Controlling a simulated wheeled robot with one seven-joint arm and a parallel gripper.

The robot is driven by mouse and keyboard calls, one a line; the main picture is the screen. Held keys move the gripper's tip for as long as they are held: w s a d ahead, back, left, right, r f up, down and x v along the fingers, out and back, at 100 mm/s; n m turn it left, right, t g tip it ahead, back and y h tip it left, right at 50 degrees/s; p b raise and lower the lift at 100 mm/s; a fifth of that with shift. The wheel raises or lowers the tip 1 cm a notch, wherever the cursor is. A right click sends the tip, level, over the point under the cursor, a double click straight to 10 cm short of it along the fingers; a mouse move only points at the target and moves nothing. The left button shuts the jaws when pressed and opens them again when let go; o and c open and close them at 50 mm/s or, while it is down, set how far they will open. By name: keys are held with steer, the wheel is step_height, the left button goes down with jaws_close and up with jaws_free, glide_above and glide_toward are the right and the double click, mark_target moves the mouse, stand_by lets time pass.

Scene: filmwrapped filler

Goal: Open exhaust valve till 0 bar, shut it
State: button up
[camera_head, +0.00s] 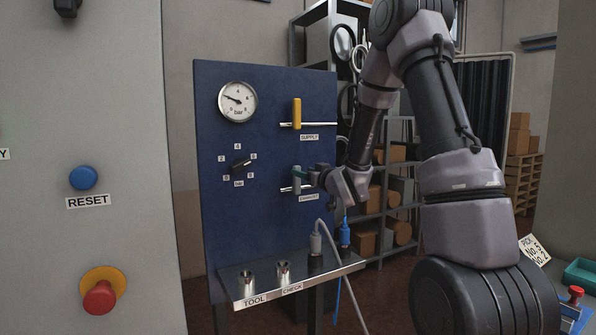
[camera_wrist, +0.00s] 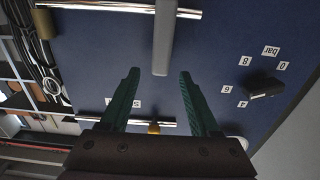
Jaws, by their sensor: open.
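The exhaust valve has a grey lever (camera_head: 297,182), standing upright across its horizontal pipe on the blue panel. My gripper (camera_head: 308,175) is at the lever's right in the head view. In the wrist view, which is upside down, my gripper (camera_wrist: 159,73) is open, its green fingers to either side of the lever's free end (camera_wrist: 163,40). Whether they touch it cannot be told. The pressure gauge (camera_head: 238,101) has its needle pointing left and slightly up, near 2 by the dial's layout; the small figures are hard to read.
The yellow supply lever (camera_head: 297,112) stands upright above the exhaust valve. A black bar selector knob (camera_head: 242,164) is to the left. Below, a metal shelf (camera_head: 262,284) carries holders and a grey hose connector (camera_head: 316,242). A cabinet with a red stop button (camera_head: 99,297) stands at left.

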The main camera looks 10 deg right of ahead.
steer(key=shift+x, duration=2.7)
jaws_close()
